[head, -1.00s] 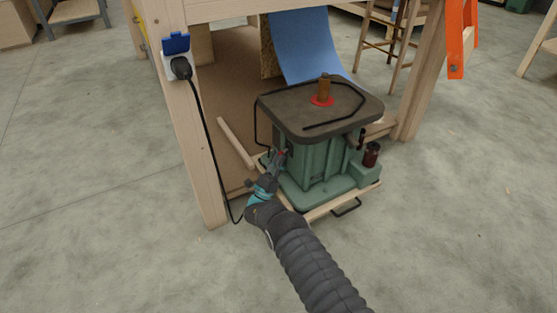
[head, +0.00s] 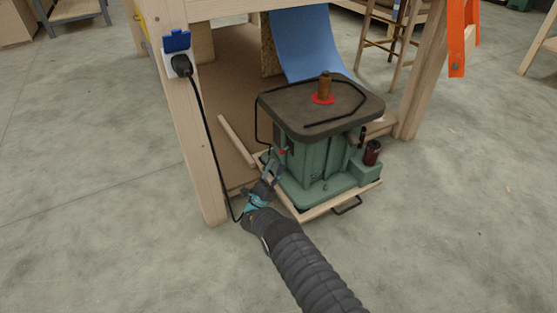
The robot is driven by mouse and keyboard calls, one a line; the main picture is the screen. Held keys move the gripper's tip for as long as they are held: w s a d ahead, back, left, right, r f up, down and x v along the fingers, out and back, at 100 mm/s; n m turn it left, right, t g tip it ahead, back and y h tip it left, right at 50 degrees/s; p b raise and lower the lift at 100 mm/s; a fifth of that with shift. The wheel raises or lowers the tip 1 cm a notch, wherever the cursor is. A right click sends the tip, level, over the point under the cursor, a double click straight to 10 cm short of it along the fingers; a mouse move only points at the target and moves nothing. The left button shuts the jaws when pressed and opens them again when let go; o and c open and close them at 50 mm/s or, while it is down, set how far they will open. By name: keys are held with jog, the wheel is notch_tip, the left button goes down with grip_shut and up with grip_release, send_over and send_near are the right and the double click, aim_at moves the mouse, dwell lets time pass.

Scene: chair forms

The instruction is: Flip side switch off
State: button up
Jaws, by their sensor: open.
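A green machine (head: 318,160) with a dark top plate stands under the wooden bench in the head view. On its left side is a small red part (head: 282,152), which looks like the side switch; its position, on or off, is too small to tell. My gripper (head: 271,168) is open and empty, just below and left of the red part, with a small gap between them. The fingers point up toward the machine's left side.
A black plug (head: 182,66) sits in a socket on the bench leg (head: 185,130), and its cable hangs down close to my gripper. The machine stands on a wooden base with a black handle (head: 346,206). The floor in front is clear.

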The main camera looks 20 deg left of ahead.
jog(key=v, duration=0.3)
jog(key=shift+s+f, duration=0.15)
jog(key=shift+f, duration=0.05)
jog(key=shift+r, duration=0.1)
